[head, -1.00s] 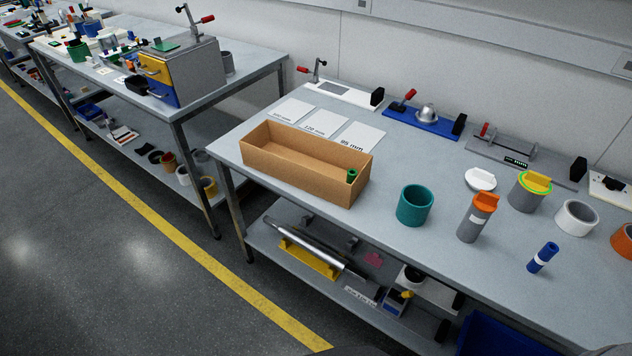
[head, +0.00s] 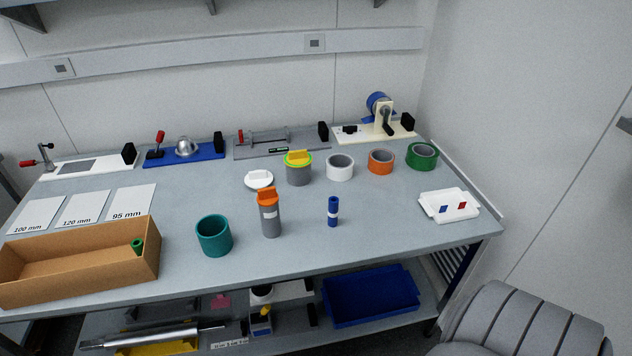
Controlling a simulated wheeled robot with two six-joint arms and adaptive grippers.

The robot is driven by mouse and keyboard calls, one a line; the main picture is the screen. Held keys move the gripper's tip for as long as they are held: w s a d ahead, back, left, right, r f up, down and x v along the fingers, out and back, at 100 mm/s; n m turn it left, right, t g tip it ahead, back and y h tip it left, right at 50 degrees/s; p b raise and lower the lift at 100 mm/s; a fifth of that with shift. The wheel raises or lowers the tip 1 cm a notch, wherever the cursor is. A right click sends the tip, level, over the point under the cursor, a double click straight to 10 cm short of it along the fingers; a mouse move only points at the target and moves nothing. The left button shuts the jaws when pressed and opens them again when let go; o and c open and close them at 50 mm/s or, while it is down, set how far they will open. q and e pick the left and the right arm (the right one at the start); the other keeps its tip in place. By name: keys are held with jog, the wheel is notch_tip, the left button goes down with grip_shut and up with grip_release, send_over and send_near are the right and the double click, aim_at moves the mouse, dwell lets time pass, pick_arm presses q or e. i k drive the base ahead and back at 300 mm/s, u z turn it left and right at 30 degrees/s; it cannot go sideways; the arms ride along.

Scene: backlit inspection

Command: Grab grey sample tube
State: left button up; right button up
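The grey sample tube (head: 270,219) stands upright near the front middle of the bench, with an orange cap on top and a pale label on its side. A teal ring (head: 214,236) stands to its left and a small blue tube (head: 333,212) with a white band stands to its right. A wider grey container (head: 299,174) with a yellow and green lid stands behind it. Neither of my grippers shows in the head view.
A cardboard box (head: 83,280) holding a small green tube sits at the left. White, orange and green (head: 422,156) rings and a white tray (head: 449,206) are at the right. Fixtures line the back. A dark grey ribbed object (head: 527,325) is at lower right.

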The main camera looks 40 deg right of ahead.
aim_at(270, 216)
jog(key=z, duration=1)
jog(key=k, duration=1.3)
jog(key=z, duration=0.65)
jog(key=i, duration=0.65)
jog(key=z, duration=0.4)
jog(key=i, duration=1)
jog(key=u, duration=0.45)
